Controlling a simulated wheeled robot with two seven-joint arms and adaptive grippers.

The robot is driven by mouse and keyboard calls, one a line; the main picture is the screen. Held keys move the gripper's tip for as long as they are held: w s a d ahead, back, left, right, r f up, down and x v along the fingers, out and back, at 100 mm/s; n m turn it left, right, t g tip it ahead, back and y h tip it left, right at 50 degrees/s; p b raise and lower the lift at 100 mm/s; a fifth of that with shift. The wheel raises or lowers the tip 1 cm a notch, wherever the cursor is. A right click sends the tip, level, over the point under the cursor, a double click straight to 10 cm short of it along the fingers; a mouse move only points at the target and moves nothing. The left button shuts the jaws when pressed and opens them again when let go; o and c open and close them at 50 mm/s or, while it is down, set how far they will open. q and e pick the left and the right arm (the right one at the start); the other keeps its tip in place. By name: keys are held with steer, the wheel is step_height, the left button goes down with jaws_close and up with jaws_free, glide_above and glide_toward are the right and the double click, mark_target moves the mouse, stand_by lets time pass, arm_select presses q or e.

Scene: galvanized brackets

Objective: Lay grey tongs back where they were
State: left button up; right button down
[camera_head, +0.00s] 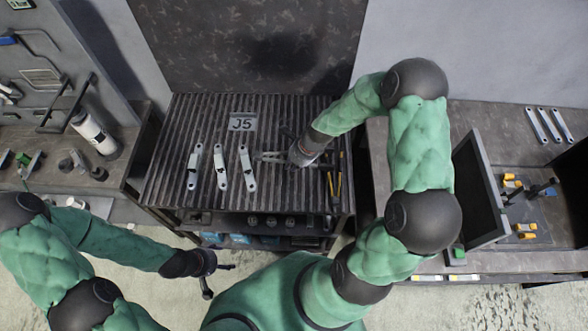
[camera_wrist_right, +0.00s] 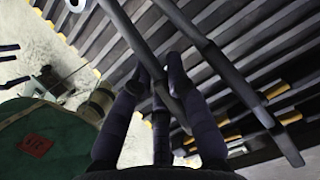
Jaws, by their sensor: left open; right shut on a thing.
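My right gripper (camera_head: 284,158) is over the right half of the slatted bench top (camera_head: 170,150). In the right wrist view its dark fingers (camera_wrist_right: 165,75) are closed on a long dark grey bar, which I take as the grey tongs (camera_wrist_right: 128,30). A second long grey bar runs beside it, probably the other arm of the tongs. In the head view the tongs (camera_head: 268,156) show as thin grey pieces by the fingers, partly hidden by my wrist. Whether they touch the slats is unclear. My left gripper (camera_head: 218,276) is open and empty, in front of the bench.
Several light metal brackets (camera_head: 220,167) lie on the slats left of my right gripper, below a "J5" plate (camera_head: 242,122). A black and yellow tool (camera_head: 336,184) lies close on the right. A dark upright panel (camera_head: 480,190) stands on the right-hand bench.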

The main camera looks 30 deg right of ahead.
steer(key=shift+w+d+f, duration=0.1)
steer(key=shift+d+f, duration=0.25)
steer(key=shift+f, duration=0.1)
steer(key=shift+d+f+b, duration=0.1)
steer(key=shift+f+b, duration=0.5)
steer(key=shift+f, duration=0.95)
steer(key=shift+f, duration=0.1)
steer(key=shift+f, duration=0.35)
steer(key=shift+f, duration=0.1)
steer(key=c, duration=1.2)
jaws_free()
